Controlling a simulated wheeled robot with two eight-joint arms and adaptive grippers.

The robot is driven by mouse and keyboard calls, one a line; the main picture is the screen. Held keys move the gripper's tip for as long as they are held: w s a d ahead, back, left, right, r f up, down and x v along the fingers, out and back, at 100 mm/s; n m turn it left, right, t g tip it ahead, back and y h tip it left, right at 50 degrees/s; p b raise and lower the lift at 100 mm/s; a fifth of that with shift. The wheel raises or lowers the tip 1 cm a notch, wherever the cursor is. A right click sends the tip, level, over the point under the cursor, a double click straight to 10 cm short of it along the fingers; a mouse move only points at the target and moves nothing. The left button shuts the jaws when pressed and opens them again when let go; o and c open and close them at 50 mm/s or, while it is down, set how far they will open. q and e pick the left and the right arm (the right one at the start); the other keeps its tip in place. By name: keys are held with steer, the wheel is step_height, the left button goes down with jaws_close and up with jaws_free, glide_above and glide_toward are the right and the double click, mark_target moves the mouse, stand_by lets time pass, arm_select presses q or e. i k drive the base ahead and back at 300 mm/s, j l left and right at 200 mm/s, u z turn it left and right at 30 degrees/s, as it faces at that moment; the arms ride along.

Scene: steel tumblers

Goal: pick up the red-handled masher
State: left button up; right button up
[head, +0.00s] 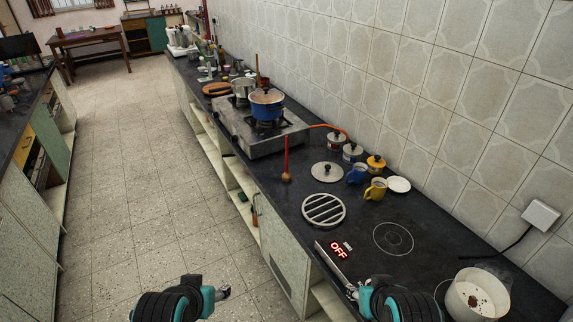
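A slim tool with a red handle (286,153) and a brownish, rounded lower end stands upright on the dark counter (262,166), near its front edge and left of the pan lid. It is the only thing that looks like the red-handled masher; its head is too small to make out clearly. My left gripper (221,293) is at the bottom of the head view, over the floor and well apart from the tool. My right gripper (352,293) is near the counter's front edge, also apart from it. Both are seen from behind, so their fingers are mostly hidden.
A glass lid (327,172), a round slatted trivet (323,210), blue (357,174) and yellow (376,189) mugs and a white saucer (398,184) are around the tool. A gas stove (262,137) with a blue pot (267,105) is behind. A white pot (476,297) stands at right.

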mark_target(285, 177)
steer(key=z, duration=1.85)
steer(key=u, duration=1.85)
steer(key=z, duration=0.55)
steer(key=i+j+z, duration=0.2)
steer(key=z, duration=0.2)
steer(key=i+j+z, duration=0.1)
steer(key=j+z, duration=0.25)
steer(key=j, duration=0.15)
steer(key=i+j+z, duration=0.1)
steer(key=j+z, duration=0.3)
steer(key=i+j+z, duration=0.1)
steer(key=j, duration=1)
steer(key=i+j+z, duration=0.15)
steer(key=j, duration=0.95)
